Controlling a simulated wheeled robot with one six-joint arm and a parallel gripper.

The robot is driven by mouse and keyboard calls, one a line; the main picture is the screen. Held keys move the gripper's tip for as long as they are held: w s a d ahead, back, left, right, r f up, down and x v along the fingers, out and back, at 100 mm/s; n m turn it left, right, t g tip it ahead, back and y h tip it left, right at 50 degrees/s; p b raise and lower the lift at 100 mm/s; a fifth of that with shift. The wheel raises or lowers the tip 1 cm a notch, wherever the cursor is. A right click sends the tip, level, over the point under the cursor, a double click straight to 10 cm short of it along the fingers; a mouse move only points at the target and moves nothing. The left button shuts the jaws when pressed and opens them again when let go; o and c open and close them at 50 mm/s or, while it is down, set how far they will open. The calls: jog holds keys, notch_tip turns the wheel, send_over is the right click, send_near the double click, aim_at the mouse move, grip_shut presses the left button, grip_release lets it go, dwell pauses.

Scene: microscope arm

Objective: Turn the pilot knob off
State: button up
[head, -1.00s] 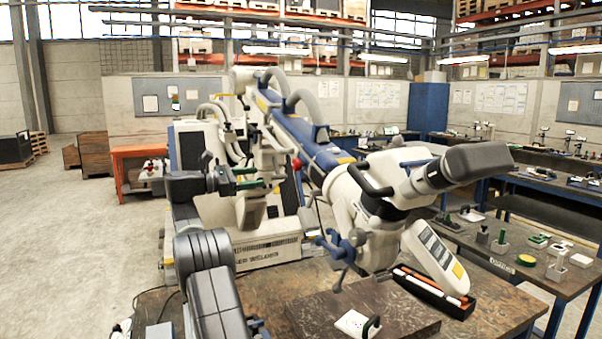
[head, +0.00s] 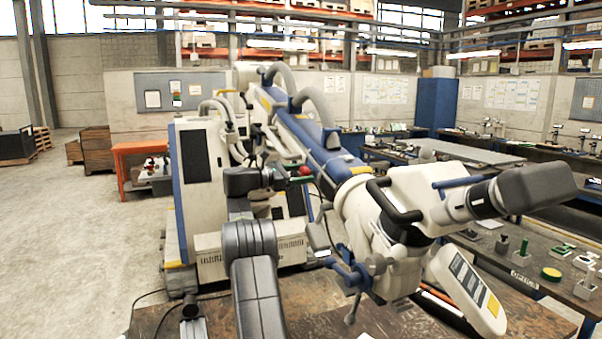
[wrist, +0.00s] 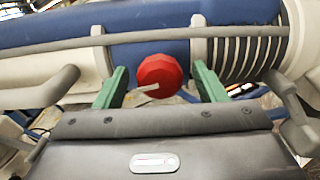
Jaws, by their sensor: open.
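The pilot knob appears to be the red round knob (wrist: 160,80) in the wrist view, with a pale pointer mark at its lower left. It sits in front of the blue arm tube (wrist: 230,12). My gripper (wrist: 160,92) is open, with one green finger on each side of the knob. The fingers appear apart from it, and the depth between them is hard to judge. In the head view a small red spot, likely the knob (head: 305,170), shows beside my wrist; the fingers are mostly hidden there.
The white microscope head (head: 400,205) with its black eyepiece (head: 535,188) stands right of my arm. A wooden-topped table (head: 310,318) is below.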

jog(key=c, duration=1)
jog(key=shift+d+m, duration=0.1)
jog(key=shift+m, duration=0.3)
jog(key=m, duration=0.2)
jog(key=shift+m+p, duration=0.4)
jog(key=m, duration=0.4)
jog(key=shift+f+m+b, duration=0.1)
jog(key=shift+m+b, duration=0.2)
jog(key=m+b, duration=0.1)
jog(key=m, duration=0.3)
jog(key=shift+f+m, duration=0.1)
jog(key=shift+m, duration=0.2)
jog(key=shift+m+b, duration=0.75)
jog(key=shift+m, duration=1.45)
